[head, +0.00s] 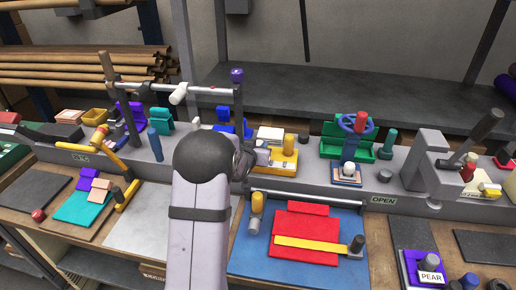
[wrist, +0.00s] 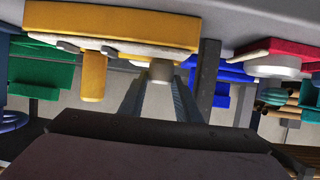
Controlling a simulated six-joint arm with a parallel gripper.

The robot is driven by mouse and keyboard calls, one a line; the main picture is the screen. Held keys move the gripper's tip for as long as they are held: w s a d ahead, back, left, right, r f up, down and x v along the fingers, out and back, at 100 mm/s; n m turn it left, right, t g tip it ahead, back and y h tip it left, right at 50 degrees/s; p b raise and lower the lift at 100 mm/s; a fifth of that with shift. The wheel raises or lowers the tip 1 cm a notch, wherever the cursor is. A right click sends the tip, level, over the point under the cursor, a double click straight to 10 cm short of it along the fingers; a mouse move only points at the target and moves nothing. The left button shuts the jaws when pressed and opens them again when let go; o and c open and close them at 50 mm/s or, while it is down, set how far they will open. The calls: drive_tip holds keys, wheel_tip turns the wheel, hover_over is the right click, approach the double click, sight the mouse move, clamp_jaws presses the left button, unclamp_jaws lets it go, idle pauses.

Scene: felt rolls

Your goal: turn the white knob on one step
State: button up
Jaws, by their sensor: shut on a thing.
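The white knob (wrist: 162,71) shows in the wrist view as a pale grey-white round stub on a yellow base (wrist: 110,22) with a white plate. A short yellow peg (wrist: 92,88) stands beside it. My gripper (wrist: 158,82) has its two dark fingers on either side of the knob and is shut on it. In the head view my gripper (head: 257,157) is at the left side of the yellow base (head: 285,164), and my arm and wrist hide much of that spot. The knob's face and any step marks cannot be made out.
A green box with a blue handwheel (head: 355,123) stands to the right on the grey ledge. A blue block (head: 232,129) is close behind my wrist. A grey rail (head: 190,88) runs above at the left. A blue mat with red felt (head: 305,238) lies in front.

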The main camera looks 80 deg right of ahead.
drive_tip(key=shift+d+r+m+g, duration=0.15)
drive_tip(key=shift+r+m+g, duration=0.15)
drive_tip(key=o, duration=1.1)
drive_tip(key=shift+c, duration=0.2)
drive_tip(key=shift+f, duration=0.2)
drive_tip(key=shift+w+f, duration=0.1)
drive_tip(key=shift+f, duration=0.1)
drive_tip(key=shift+r+n+t+p, duration=0.15)
drive_tip(key=shift+n+t+p, duration=0.15)
drive_tip(key=shift+n+t, duration=0.35)
drive_tip(key=p, duration=0.1)
drive_tip(key=n+t+p, duration=0.1)
drive_tip(key=shift+s+r+t+p, duration=0.2)
drive_tip(key=shift+s+t+p, duration=0.05)
drive_tip(key=shift+s+p, duration=0.15)
drive_tip(key=shift+n+t+p, duration=0.6)
drive_tip(key=shift+n+p, duration=0.05)
drive_tip(key=shift+p, duration=0.6)
drive_tip(key=shift+f+n+t+y+p, duration=0.1)
drive_tip(key=shift+n+t+y+p, duration=0.35)
drive_tip(key=shift+p, duration=0.6)
